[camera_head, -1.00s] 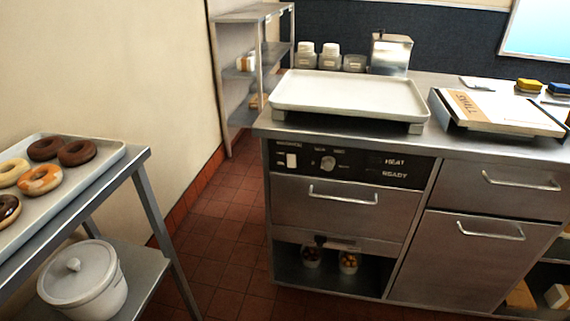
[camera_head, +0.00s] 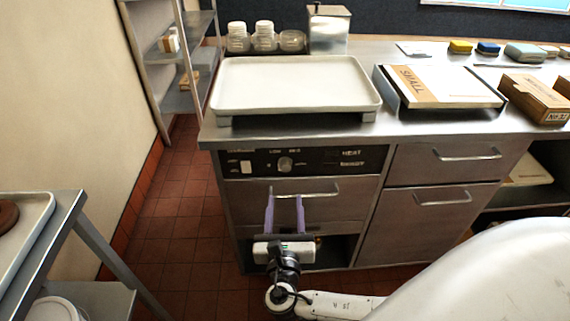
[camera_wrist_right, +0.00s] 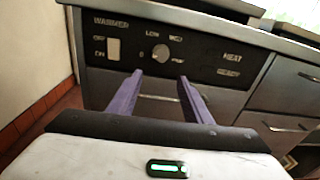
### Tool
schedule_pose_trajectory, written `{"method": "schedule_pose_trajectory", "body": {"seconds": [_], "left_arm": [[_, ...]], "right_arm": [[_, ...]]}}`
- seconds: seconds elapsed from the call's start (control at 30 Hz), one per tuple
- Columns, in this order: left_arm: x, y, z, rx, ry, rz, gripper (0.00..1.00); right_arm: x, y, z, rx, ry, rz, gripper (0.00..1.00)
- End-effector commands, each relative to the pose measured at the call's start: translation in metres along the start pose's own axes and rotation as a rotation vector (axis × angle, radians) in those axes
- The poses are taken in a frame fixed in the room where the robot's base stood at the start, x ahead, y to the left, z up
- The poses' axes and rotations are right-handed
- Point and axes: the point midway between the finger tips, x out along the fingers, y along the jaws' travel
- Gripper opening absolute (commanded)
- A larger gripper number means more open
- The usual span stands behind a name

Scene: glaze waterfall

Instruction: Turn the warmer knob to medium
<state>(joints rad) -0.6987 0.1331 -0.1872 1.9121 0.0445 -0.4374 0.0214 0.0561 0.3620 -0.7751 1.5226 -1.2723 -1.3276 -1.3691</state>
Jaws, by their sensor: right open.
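The round warmer knob (camera_head: 285,164) sits in the black control panel (camera_head: 318,161) on the front of the steel counter. It also shows in the right wrist view (camera_wrist_right: 161,54), with "LOW" and other labels around it and a white switch (camera_wrist_right: 113,49) to its left. The knob's exact setting is too small to read. My right gripper (camera_head: 285,196) is open and empty, its two purple fingers pointing at the cabinet front. It is in front of the drawer handle, below the knob. In the wrist view its fingertips (camera_wrist_right: 160,78) appear just below the knob, apart from it.
A white tray (camera_head: 296,84) stands on the counter above the panel. A drawer handle (camera_head: 307,195) juts out below the panel. A cart (camera_head: 66,222) stands at the left. Tiled floor between the cart and counter is clear.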

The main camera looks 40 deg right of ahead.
Motion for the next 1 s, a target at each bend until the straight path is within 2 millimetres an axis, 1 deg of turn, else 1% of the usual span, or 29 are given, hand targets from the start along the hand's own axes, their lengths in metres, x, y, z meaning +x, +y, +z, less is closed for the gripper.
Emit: {"method": "schedule_pose_trajectory", "body": {"seconds": [0.03,0.1,0.17,0.27,0.5,0.6,0.7,0.8,1.0], "left_arm": [[-0.001,-0.001,-0.004,0.001,0.005,-0.001,0.00],[0.001,-0.002,-0.007,0.002,0.011,-0.002,0.00],[0.002,-0.002,-0.009,0.003,0.016,-0.002,0.00],[0.002,-0.002,-0.012,0.005,0.021,-0.002,0.00],[0.003,-0.001,-0.011,0.005,0.018,-0.001,0.00],[0.003,-0.001,-0.010,0.005,0.016,0.000,0.00],[0.002,-0.001,-0.008,0.005,0.012,0.001,0.00],[0.002,0.000,-0.006,0.005,0.009,0.001,0.00],[0.001,0.001,-0.005,0.005,0.006,0.002,0.00]], "right_arm": [[0.004,0.000,0.010,-0.036,-0.035,-0.004,0.45],[0.010,0.000,0.016,-0.061,-0.057,-0.008,0.45],[0.017,0.000,0.017,-0.065,-0.062,-0.009,0.45],[0.033,-0.001,0.018,-0.064,-0.060,-0.010,0.45],[0.078,-0.001,0.019,-0.061,-0.057,-0.009,0.45],[0.092,-0.001,0.019,-0.060,-0.055,-0.008,0.45],[0.101,-0.001,0.019,-0.060,-0.054,-0.009,0.45],[0.105,-0.001,0.019,-0.059,-0.053,-0.007,0.45],[0.106,-0.001,0.019,-0.058,-0.053,-0.007,0.45]]}}
